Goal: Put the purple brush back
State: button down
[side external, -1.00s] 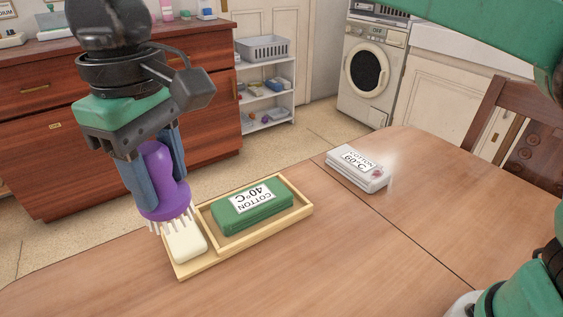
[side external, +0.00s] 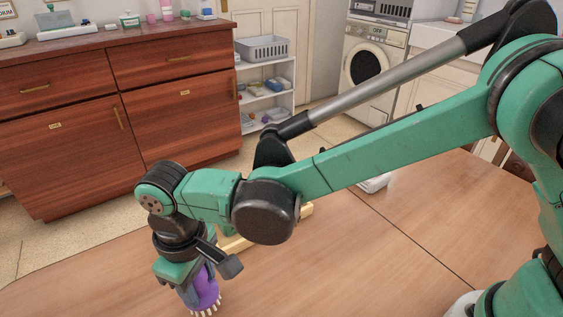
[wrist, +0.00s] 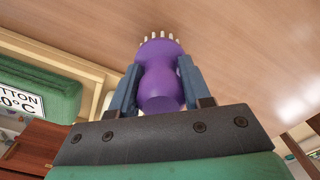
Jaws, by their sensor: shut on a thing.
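The purple brush (side external: 207,289) is held upright with its pale bristles pointing down, near the front edge of the picture in the side external view. My gripper (side external: 198,291) is shut on it. In the wrist view the brush (wrist: 160,75) sits between the two blue-grey fingers of my gripper (wrist: 160,88), with its bristles at the far end toward the table. I cannot tell whether the bristles touch the table. The wooden tray (wrist: 98,72) lies to the left in the wrist view, and in the side external view it is mostly hidden behind my arm.
A green block labelled COTTON 40°C (wrist: 40,90) is in the tray. The wooden table (side external: 360,270) is bare around the brush. A wooden dresser (side external: 110,100) with bottles on top stands at the back left, beside a white shelf (side external: 266,100).

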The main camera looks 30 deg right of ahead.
jog(key=shift+f, duration=0.45)
jog(key=shift+f, duration=0.1)
jog(key=shift+c, duration=2)
grip_release()
notch_tip(320, 180, up, 12)
jog(key=shift+d, duration=0.1)
jog(key=w+d+r+m+t+y, duration=0.1)
jog(key=d+m+t, duration=0.1)
jog(key=d, duration=0.6)
jog(key=w+d+r+m+t, duration=0.1)
jog(key=d+m, duration=0.1)
jog(key=d, duration=0.6)
jog(key=s+d+f+m+t, duration=0.1)
jog(key=s+d+t, duration=0.1)
jog(key=d, duration=0.4)
jog(key=s+d+f+m+t+h, duration=0.1)
jog(key=s+d+f+m+t, duration=0.1)
jog(key=d, duration=0.4)
jog(key=shift+s+f+m, duration=0.3)
jog(key=shift+s, duration=0.1)
